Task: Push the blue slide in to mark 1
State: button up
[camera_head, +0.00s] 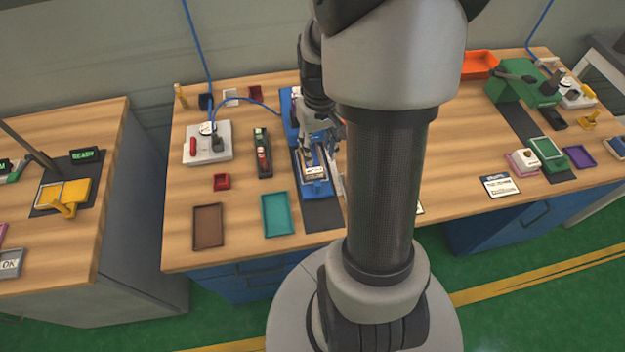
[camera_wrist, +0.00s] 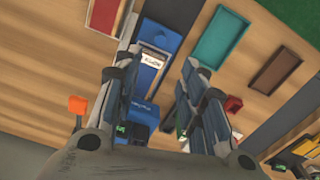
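The blue slide fixture (camera_head: 321,190) stands on a dark strip on the middle workbench, partly hidden by my arm. A framed plate with a white label (camera_head: 314,170) sits on it; the label also shows in the wrist view (camera_wrist: 152,61). My gripper (camera_head: 320,143) is above the fixture, pointing down. In the wrist view my gripper (camera_wrist: 158,65) has its two fingers spread apart, with the fixture showing between and beyond them. I see nothing held. I cannot tell whether a finger touches the slide. Mark 1 is not legible.
A green press (camera_head: 525,82) is at the right.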

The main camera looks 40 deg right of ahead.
aim_at(317, 182)
notch_tip(317, 182, down, 15)
jog(key=b, duration=0.5)
jog(key=shift+r, duration=0.1)
jog(key=shift+c, duration=0.4)
grip_shut()
jog(key=shift+w, duration=0.1)
